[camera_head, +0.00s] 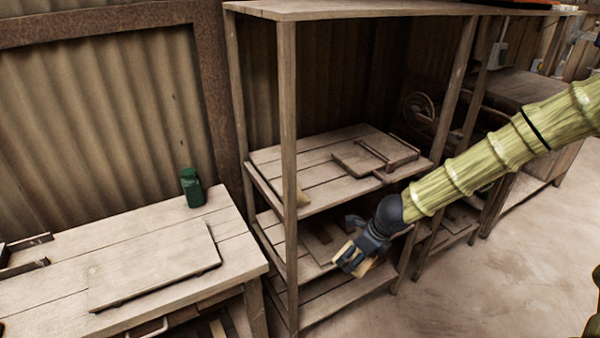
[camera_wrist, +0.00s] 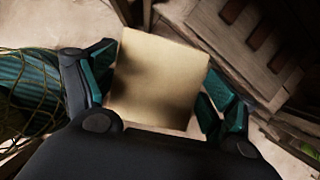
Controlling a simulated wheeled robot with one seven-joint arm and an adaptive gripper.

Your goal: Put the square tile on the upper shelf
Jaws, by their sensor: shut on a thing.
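My gripper (camera_head: 352,260) is shut on a flat, tan square tile (camera_head: 362,267). In the wrist view the tile (camera_wrist: 160,77) lies between the two teal-padded fingers (camera_wrist: 157,90). The gripper is in front of the wooden shelf unit, at about the height of its lower boards. The upper shelf (camera_head: 325,150) is a plank board above and behind the gripper.
A wooden table (camera_head: 200,235) at left carries a flat board (camera_head: 150,265) and a green canister (camera_head: 192,187). A shelf post (camera_head: 288,150) stands at the unit's front left. The middle of the upper shelf is bare. Open floor (camera_head: 500,260) lies at right.

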